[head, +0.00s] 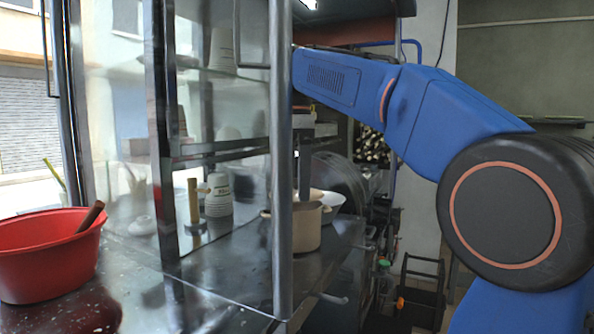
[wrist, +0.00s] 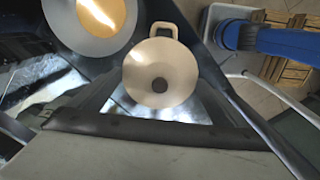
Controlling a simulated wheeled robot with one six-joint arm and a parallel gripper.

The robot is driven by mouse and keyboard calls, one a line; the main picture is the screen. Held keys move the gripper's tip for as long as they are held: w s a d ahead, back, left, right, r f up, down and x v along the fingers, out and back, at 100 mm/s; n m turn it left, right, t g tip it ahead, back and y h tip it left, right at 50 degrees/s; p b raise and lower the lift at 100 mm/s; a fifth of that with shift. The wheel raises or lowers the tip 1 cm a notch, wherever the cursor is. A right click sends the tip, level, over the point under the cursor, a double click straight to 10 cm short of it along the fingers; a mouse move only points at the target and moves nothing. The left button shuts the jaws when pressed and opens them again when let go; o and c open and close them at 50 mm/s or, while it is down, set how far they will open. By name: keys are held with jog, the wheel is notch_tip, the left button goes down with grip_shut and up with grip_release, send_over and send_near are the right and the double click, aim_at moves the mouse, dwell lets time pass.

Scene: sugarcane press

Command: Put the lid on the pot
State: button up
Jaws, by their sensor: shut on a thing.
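The cream pot (head: 307,229) stands on the dark counter, behind the cabinet's metal post, with a handle showing at its left. In the wrist view I look down on a round cream lid (wrist: 143,82) with a dark knob at its middle. A cream loop handle (wrist: 163,31) shows just beyond it. My gripper (head: 304,192) reaches down to the pot's top, partly hidden by the post. It is shut on the lid, though the contact itself is hard to make out. Whether the lid touches the pot's rim I cannot tell.
A glass cabinet with metal posts (head: 281,150) stands in front. A red bowl (head: 48,258) is at the left, and a white labelled container (head: 218,196) shows through the glass.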

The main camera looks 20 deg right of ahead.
jog(key=shift+f, duration=0.5)
jog(key=shift+f, duration=0.45)
dwell(1.1)
jog(key=o, duration=0.7)
